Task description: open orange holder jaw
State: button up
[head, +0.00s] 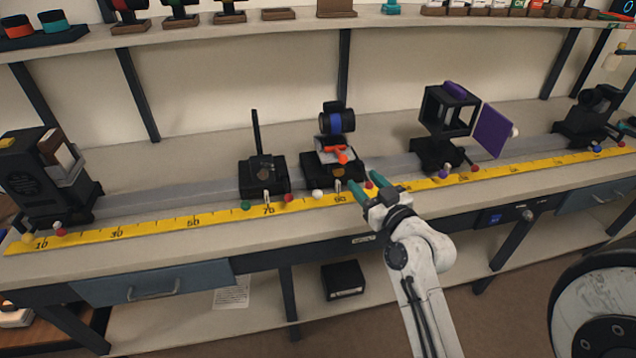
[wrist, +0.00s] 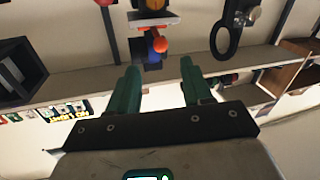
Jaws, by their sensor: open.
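The orange holder jaw (head: 334,153) is on a black holder on a carriage at the middle of the rail. It has a round orange knob (head: 342,157) and sits below a black lens with a blue band (head: 337,118). In the wrist view the orange knob (wrist: 160,45) shows beyond my fingers, near the middle. My gripper (head: 363,180) has green fingers, is open and empty, and is in front of the holder, a little to its right. In the wrist view its fingertips (wrist: 160,72) stand apart, with the knob roughly between them in the picture and no contact visible.
A yellow ruler (head: 200,218) runs along the bench front. A black carriage with a thin upright post (head: 263,172) stands left of the holder. A black frame (head: 447,112) and a purple panel (head: 493,131) stand to the right. A shelf (head: 270,32) with small parts is behind.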

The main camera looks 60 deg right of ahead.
aim_at(345, 162)
jog(key=p+x, duration=0.2)
jog(key=x, duration=0.8)
jog(key=shift+w+d, duration=0.15)
jog(key=shift+w, duration=0.15)
jog(key=shift+c, duration=0.5)
grip_shut()
